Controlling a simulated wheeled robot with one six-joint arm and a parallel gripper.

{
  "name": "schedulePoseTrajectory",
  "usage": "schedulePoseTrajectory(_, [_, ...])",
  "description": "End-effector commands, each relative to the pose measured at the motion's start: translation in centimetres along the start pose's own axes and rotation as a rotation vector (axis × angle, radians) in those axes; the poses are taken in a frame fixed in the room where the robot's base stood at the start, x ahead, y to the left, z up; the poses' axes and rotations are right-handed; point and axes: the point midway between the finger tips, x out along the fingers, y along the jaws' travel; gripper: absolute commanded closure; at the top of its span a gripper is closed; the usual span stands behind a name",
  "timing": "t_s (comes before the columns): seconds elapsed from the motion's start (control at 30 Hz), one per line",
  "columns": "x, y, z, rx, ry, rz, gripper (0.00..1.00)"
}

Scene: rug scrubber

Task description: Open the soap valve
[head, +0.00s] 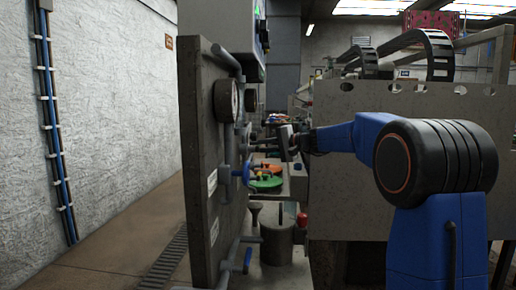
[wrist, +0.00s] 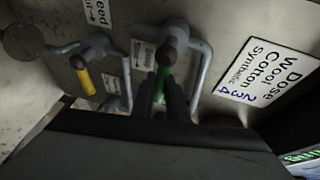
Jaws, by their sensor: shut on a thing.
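A green valve handle (wrist: 160,84) hangs from a grey pipe fitting on the upright panel (wrist: 140,12) in the wrist view. My gripper (wrist: 163,103) is shut on this green handle, with its dark fingers on either side of the lower part. A yellow valve handle (wrist: 84,80) hangs on another pipe to the left, clear of the fingers. In the head view my gripper (head: 286,142) is at the panel's right face, small and partly lost among the pipes.
A sign (wrist: 263,68) lists Dose, Wool, Cotton and Synthetic with handwritten numbers. The head view shows the panel edge (head: 195,160), a round gauge (head: 226,100), a blue handle (head: 243,172) and a lower blue handle (head: 248,260). Grey pipes crowd the valves. Floor at left is clear.

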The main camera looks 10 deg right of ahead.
Motion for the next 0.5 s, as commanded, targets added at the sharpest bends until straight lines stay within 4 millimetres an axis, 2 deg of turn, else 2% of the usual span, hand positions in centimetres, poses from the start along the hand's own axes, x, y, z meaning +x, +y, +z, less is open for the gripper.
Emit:
schedulePoseTrajectory(0.27, [-0.1,-0.4,0.0,-0.072,0.016,-0.03,1.0])
schedulePoseTrajectory(0.5, [-0.3,-1.2,0.1,-0.232,0.051,-0.096,1.0])
